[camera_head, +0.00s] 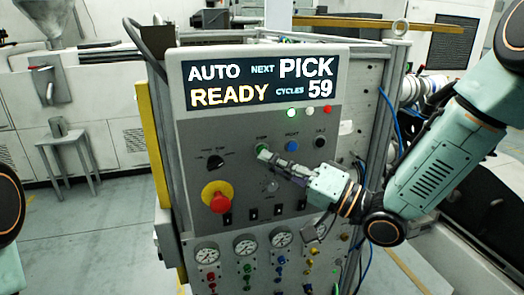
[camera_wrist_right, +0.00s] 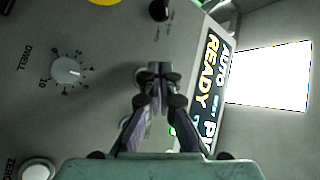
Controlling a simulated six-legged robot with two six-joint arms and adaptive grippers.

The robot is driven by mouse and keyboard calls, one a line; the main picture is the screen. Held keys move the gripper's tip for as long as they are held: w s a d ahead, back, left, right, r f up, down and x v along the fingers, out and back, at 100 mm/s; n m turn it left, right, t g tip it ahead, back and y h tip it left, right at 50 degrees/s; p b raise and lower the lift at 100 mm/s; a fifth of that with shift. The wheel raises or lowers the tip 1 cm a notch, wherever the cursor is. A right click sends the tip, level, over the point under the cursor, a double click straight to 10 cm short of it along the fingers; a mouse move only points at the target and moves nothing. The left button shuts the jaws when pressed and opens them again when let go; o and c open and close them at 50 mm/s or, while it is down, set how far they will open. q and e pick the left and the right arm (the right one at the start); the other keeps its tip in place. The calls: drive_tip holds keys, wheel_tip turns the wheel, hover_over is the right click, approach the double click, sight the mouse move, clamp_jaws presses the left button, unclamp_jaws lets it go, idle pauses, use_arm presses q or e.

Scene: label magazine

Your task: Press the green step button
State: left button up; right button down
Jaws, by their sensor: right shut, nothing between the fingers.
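The green step button (camera_head: 262,144) sits on the grey control panel, left of a blue button (camera_head: 291,146) and a black one. My right gripper (camera_head: 264,156) comes in from the right, shut and empty, its fingertips just below the green button in the head view. I cannot tell whether they touch the panel. In the right wrist view the shut fingers (camera_wrist_right: 158,75) point at the panel and cover part of a round fitting behind them; the green button cannot be clearly made out there. My left gripper is not in view.
The display (camera_head: 262,82) reads AUTO, READY, NEXT PICK, CYCLES 59. A green lamp (camera_head: 291,113) is lit below it. A red emergency stop (camera_head: 217,197) on yellow, a black selector (camera_head: 215,162) and gauges (camera_head: 245,244) are nearby. The DWELL knob (camera_wrist_right: 66,70) shows in the wrist view.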

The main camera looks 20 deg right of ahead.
drive_tip(key=shift+w+d, duration=0.1)
drive_tip(key=shift+d, duration=0.1)
drive_tip(key=shift+a, duration=0.25)
drive_tip(key=shift+w+d+f, duration=0.1)
drive_tip(key=shift+w+d, duration=0.2)
drive_tip(key=shift+w, duration=0.15)
drive_tip(key=shift+a, duration=0.1)
idle(0.4)
